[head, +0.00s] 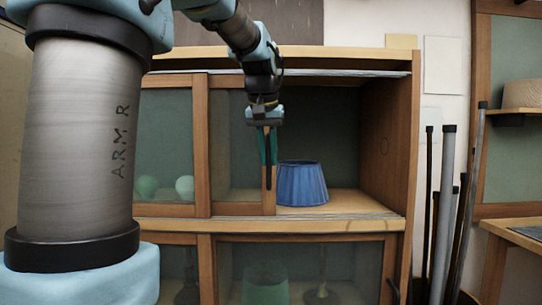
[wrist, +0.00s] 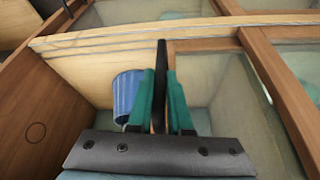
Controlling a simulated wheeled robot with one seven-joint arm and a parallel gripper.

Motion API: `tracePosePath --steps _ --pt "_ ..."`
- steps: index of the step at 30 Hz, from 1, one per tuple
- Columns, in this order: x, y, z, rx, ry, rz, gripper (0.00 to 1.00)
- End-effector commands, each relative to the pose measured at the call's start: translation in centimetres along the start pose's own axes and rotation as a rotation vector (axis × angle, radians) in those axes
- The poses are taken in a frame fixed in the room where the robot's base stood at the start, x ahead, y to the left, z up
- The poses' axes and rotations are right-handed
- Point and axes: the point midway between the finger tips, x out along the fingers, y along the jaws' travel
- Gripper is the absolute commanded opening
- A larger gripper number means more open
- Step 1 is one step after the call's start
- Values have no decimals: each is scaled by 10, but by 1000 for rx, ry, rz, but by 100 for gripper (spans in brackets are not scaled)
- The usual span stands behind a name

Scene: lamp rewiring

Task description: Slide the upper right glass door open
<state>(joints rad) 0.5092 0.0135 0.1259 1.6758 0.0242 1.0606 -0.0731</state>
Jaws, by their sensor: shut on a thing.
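The upper right glass door (head: 228,145) is a wood-framed pane in the cabinet's upper section. It stands well to the left, largely overlapping the upper left door (head: 163,140), with a wide opening to its right. My gripper (head: 268,152) is at the door's right edge, its green fingers shut on the dark vertical handle (head: 268,178). In the wrist view my gripper (wrist: 161,80) has a finger on each side of the handle (wrist: 160,55). The door (wrist: 215,85) extends to the right there. Part of its right stile is hidden by my gripper.
A blue pleated lampshade (head: 302,184) stands inside the opening; the wrist view shows it beside my fingers (wrist: 125,92). Pale round things (head: 184,187) sit behind the left glass. Lower glass doors (head: 335,270) are below. Several poles (head: 447,170) stand right of the cabinet.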

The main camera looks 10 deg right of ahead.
Motion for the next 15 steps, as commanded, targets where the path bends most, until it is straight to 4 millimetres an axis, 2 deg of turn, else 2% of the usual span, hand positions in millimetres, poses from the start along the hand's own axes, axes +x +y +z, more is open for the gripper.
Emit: tracePosePath --steps 2,3,9,10,15 --pt "-1 0 -1 -1 3 0 0" --pt "-1 0 -1 -1 3 0 22" --pt "-1 0 -1 -1 2 0 44" --pt "-1 0 -1 -1 1 0 47" --pt "0 0 0 -1 1 0 47"
